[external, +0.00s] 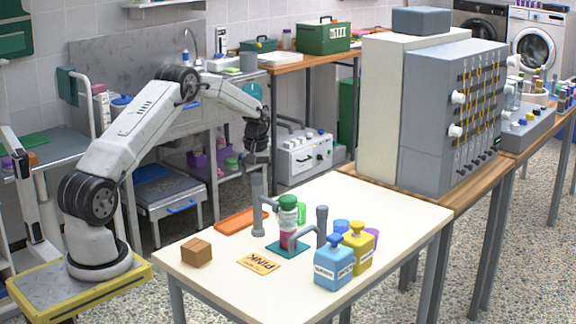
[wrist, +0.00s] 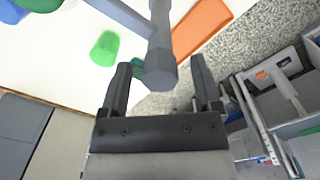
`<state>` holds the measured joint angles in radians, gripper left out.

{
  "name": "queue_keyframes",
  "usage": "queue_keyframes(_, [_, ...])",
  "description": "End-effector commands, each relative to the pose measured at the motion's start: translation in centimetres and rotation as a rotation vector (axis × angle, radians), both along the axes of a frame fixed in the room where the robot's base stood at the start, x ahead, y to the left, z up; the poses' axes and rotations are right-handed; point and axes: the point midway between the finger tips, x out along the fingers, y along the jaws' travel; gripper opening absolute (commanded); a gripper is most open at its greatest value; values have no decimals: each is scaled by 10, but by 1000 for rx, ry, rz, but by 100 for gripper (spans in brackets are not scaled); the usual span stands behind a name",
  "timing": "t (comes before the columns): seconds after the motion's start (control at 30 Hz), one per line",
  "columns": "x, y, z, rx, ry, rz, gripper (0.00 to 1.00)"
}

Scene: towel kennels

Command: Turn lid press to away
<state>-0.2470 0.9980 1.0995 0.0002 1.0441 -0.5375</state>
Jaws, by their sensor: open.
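What I take for the lid press is grey, with one thick upright bar (external: 258,207) left of a green-lidded jar (external: 288,213) and another grey post (external: 322,228) right of it. I cannot tell whether the bars form one piece. The jar stands on a teal mat (external: 291,250). My gripper (external: 254,160) is at the top of the left bar. In the wrist view my open gripper (wrist: 162,88) has the bar's hexagonal end (wrist: 161,76) between its fingers, with gaps on both sides.
An orange tray (external: 241,220) lies behind the left bar. A green cup (external: 300,212) stands behind the jar. Blue (external: 333,264) and yellow (external: 357,248) bottles crowd the right post. A brown box (external: 197,252) and an orange card (external: 258,264) lie in front. The table's front left is mostly clear.

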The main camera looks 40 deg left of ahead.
Motion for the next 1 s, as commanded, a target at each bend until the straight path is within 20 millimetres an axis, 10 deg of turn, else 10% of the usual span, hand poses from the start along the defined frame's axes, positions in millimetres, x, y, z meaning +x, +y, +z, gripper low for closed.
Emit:
queue_keyframes(0.13, [0,0,0,0,0,0,82])
queue_keyframes(0.4, [0,0,0,0,0,0,0])
queue_keyframes(1.0, [0,0,1,0,0,0,0])
